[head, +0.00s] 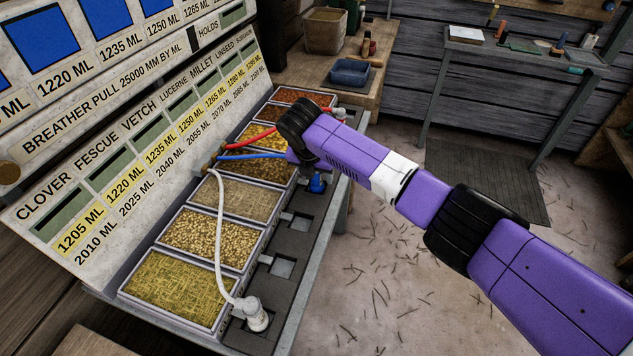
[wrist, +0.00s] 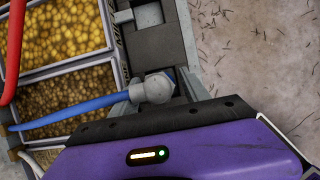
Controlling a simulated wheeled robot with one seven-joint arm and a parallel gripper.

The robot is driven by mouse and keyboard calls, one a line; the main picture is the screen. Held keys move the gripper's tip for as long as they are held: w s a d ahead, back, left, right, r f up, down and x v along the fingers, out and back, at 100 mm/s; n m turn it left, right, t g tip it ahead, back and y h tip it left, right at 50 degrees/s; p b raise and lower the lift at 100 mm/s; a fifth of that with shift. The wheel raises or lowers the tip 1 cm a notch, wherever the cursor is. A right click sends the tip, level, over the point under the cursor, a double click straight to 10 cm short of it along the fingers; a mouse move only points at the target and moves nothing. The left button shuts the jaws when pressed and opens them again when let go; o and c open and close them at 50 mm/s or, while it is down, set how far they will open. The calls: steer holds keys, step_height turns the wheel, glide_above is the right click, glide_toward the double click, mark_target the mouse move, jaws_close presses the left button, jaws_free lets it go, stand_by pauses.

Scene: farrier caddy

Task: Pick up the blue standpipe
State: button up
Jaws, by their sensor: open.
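The blue standpipe shows in the head view as a small blue fitting (head: 317,184) in the dark rail beside the grain trays, partly covered by my arm. Its blue hose (head: 250,156) runs left to the panel. In the wrist view the blue hose (wrist: 75,108) ends at the standpipe's grey rounded top (wrist: 153,88). My gripper (wrist: 157,93) is over this top, with its grey fingers apart on either side. Contact cannot be told. The lower part of the standpipe is hidden in the wrist view, and my fingers are hidden in the head view.
A white standpipe (head: 257,318) with a white hose stands at the rail's near end. A red hose (head: 250,138) runs to the far end, beside my arm. Grain trays (head: 223,238) line the rail's left. Square openings (head: 283,266) show in the rail. Floor lies right.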

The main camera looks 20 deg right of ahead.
jaws_close()
steer(key=shift+r, duration=0.1)
stand_by(1.2)
